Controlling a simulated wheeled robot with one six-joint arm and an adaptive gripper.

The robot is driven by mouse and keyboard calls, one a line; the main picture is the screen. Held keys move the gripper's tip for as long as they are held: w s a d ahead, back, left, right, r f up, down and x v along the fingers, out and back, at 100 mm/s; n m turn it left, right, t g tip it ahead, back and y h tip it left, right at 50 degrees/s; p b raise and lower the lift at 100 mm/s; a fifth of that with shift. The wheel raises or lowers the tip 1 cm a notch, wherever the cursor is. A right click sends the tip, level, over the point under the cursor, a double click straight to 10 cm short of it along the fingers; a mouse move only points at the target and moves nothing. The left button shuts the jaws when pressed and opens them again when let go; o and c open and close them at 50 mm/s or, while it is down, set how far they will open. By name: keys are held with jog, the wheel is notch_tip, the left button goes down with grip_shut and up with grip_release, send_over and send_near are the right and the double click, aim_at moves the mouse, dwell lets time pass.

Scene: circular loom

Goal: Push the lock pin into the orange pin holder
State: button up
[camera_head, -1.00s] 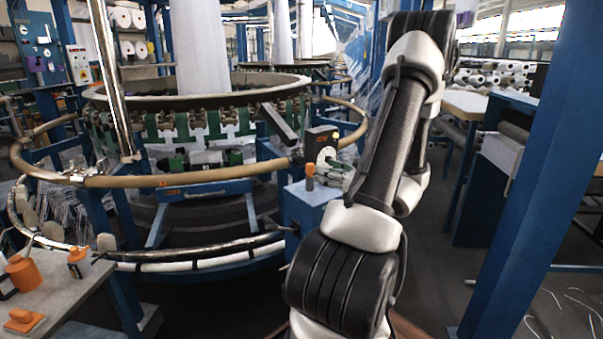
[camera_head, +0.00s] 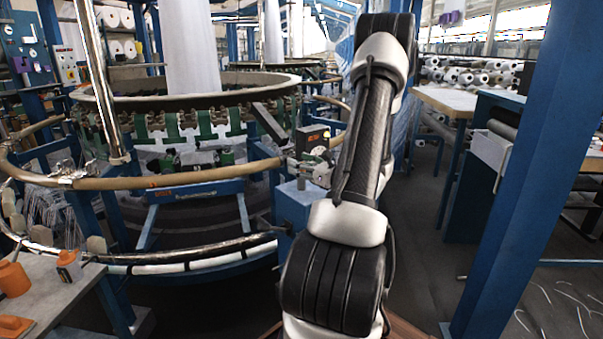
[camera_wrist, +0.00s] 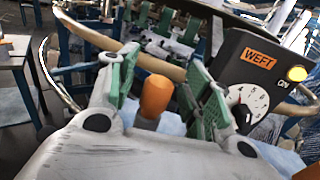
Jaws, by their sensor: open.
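An upright peg with an orange top (camera_wrist: 156,95) and a greyish lower part stands between my fingers in the wrist view. It looks like the lock pin. My gripper (camera_wrist: 161,62) is open, with one green-padded finger on each side of it. A gap shows on the left; whether the right pad touches it I cannot tell. In the head view my gripper (camera_head: 310,170) is just above the blue box (camera_head: 299,203), and the orange top cannot be made out. I cannot clearly identify a separate orange pin holder.
The black WEFT control box (camera_wrist: 262,75) with a white dial stands close to my right finger. The loom's tan ring rail (camera_head: 190,180) passes behind. A side table (camera_head: 62,295) with orange items (camera_head: 14,279) is at the lower left. Open floor lies right of my arm.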

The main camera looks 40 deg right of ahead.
grip_shut()
jog(key=shift+r, duration=0.1)
jog(key=shift+r, duration=3.55)
